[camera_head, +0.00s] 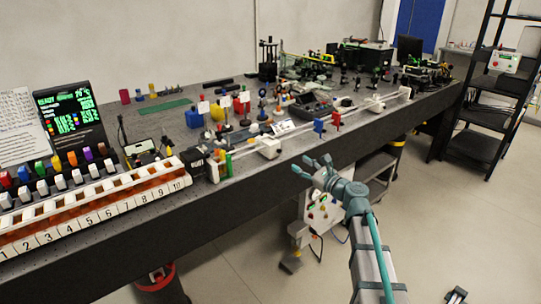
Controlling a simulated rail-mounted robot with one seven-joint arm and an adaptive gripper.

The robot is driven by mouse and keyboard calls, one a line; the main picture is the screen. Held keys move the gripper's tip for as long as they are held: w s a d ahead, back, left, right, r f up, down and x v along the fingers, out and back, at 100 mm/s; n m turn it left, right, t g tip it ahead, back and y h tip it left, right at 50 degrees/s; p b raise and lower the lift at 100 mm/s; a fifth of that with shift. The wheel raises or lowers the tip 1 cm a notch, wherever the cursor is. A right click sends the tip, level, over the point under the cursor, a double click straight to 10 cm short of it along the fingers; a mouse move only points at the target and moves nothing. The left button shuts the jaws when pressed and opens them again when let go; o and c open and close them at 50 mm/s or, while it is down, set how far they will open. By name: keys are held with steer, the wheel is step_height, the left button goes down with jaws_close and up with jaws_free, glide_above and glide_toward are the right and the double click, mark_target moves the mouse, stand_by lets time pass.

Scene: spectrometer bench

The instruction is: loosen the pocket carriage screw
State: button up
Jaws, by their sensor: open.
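My gripper (311,166) is open and empty. It is held out beside the front edge of the bench, right of the picture's middle, apart from everything on the bench. A long pale rail (300,130) runs along the bench's front part. Several small carriages sit on or by it: a white block (268,147), a blue piece (319,128), a red piece (337,119) and a white block (375,104). I cannot tell which of them is the pocket carriage. Its screw is too small to make out.
The dark bench (225,195) has a numbered rack (95,210) and a lit display (70,118) at the left. Optics crowd its middle and far end. A white control box (322,212) hangs below my gripper. Dark shelves (490,95) stand right. Floor at right is mostly clear.

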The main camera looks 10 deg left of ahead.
mark_target(280, 152)
steer(key=x, duration=1)
steer(key=shift+w+a+p, duration=0.25)
steer(key=shift+w+p, duration=0.1)
steer(key=shift+p, duration=0.05)
jaws_close()
